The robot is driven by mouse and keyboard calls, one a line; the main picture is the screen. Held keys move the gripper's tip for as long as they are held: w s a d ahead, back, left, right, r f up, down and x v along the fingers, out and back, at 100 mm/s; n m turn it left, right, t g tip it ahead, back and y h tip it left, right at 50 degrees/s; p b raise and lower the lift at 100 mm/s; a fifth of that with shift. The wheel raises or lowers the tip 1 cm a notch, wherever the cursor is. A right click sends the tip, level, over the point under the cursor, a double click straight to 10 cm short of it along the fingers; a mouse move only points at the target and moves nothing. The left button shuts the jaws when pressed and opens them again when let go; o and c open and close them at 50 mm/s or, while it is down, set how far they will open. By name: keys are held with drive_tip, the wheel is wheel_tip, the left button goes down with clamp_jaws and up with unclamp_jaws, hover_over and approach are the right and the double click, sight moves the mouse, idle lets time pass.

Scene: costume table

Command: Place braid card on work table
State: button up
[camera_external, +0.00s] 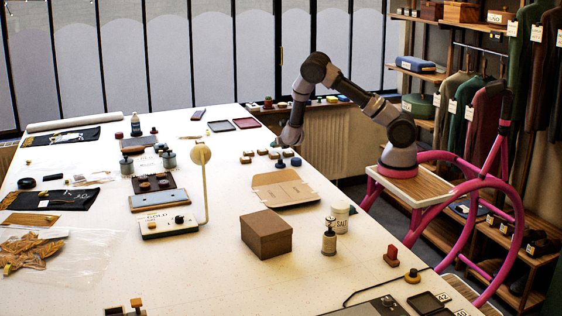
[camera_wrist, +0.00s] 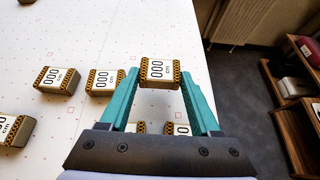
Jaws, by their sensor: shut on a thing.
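A braid card (camera_wrist: 160,70), a small block with a white "000 cm" label and yellow-and-black patterned edges, sits between my gripper's teal fingertips (camera_wrist: 160,78) in the wrist view. My gripper is shut on it. Whether the card touches the work table (camera_wrist: 105,130) or hangs just above it, I cannot tell. In the external view my gripper (camera_external: 281,158) points down at the right side of the table (camera_external: 345,275), and the held card cannot be made out there.
Similar labelled blocks lie left of my gripper (camera_wrist: 104,82) (camera_wrist: 56,80), with others partly hidden behind its palm. The table's right edge is close, with floor and a shelf (camera_wrist: 290,95) beyond. A brown box (camera_external: 267,234) and a tan folded sheet (camera_external: 284,188) lie nearer the camera.

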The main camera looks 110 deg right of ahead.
drive_tip(key=shift+f, duration=1.25)
drive_tip(key=shift+f, duration=0.15)
drive_tip(key=o, duration=1)
drive_tip(key=shift+o, duration=0.2)
